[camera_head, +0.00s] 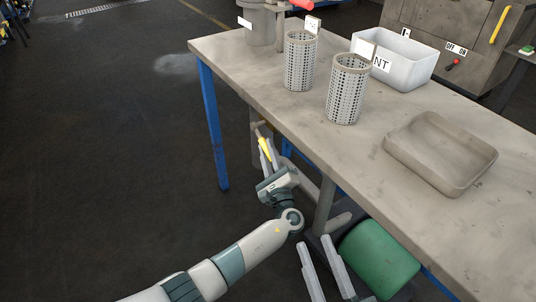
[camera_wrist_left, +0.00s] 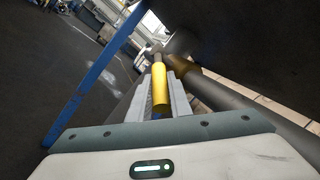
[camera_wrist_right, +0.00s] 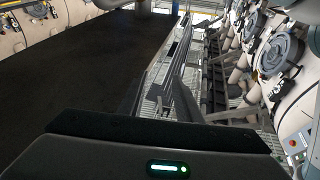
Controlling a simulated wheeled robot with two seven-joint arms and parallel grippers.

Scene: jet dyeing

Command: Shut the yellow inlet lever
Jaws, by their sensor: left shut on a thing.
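The yellow inlet lever (camera_head: 264,147) is on pipework under the table, near its left legs. In the left wrist view the lever (camera_wrist_left: 160,90) runs lengthwise between the two fingers, with grey pipes behind it. My left gripper (camera_head: 268,154) is shut on the lever. The valve body at the lever's far end is partly hidden and dark. My right gripper (camera_head: 324,262) is at the bottom of the head view, its fingers apart with nothing between them. It is away from the lever.
The table (camera_head: 225,47) above has blue legs (camera_head: 213,130). On it stand two perforated baskets (camera_head: 299,62), a white bin (camera_head: 408,62), a shallow tray (camera_head: 440,152) and a grey pot (camera_head: 262,25). A green cylinder (camera_head: 380,258) lies under it. Floor to the left is clear.

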